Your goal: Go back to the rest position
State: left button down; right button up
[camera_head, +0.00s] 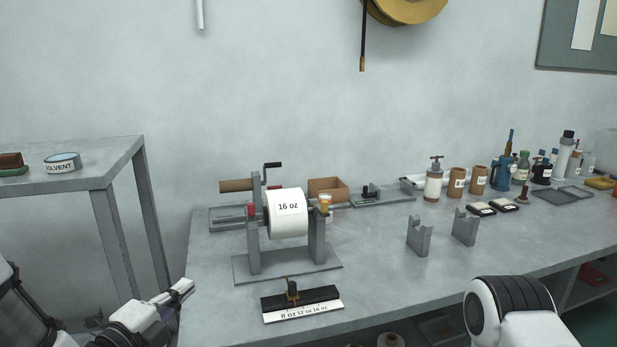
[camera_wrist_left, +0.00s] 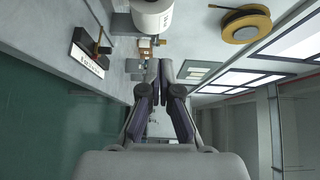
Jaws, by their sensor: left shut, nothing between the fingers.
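My left gripper (camera_head: 182,288) is at the lower left of the head view, beside the left front corner of the grey workbench (camera_head: 215,300). Its fingers are shut with nothing between them; they also show in the left wrist view (camera_wrist_left: 160,65). The white roll marked 16 oz (camera_head: 287,222) sits on a grey stand with a crank, up and right of the gripper. The black and white size gauge (camera_head: 302,304) lies on the bench in front of the stand. My right arm shows at the lower right, but its gripper is out of view.
A side table (camera_head: 110,165) with a solvent tin (camera_head: 62,163) stands at the left. Two grey uprights (camera_head: 419,236) stand mid-bench. A cardboard box (camera_head: 328,188), bottles and brown jars (camera_head: 479,180) line the back. The bench's front middle, right of the gauge, is clear.

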pick_arm(q)
jog(key=s+d+f+n+g+y, duration=0.15)
jog(key=s+f+g, duration=0.3)
jog(key=f, duration=0.95)
jog(key=s+f+n+g+y, duration=0.1)
jog(key=s+f+n+g, duration=0.3)
jog(key=f, duration=1)
jog(key=s+a+f+n+g+y, duration=0.1)
jog(key=s+a+f+n+g, duration=0.1)
jog(key=s+f+n+g, duration=0.2)
jog(key=s+a+f+n+g+y, duration=0.2)
jog(key=s+f+n+g, duration=0.2)
jog(key=s+n, duration=0.9)
jog(key=s+f, duration=0.3)
jog(key=shift+s+f, duration=0.35)
jog(key=shift+f, duration=0.05)
pick_arm(e)
jog(key=shift+w+d, duration=0.1)
jog(key=shift+w, duration=0.35)
pick_arm(q)
jog(key=shift+y, duration=0.25)
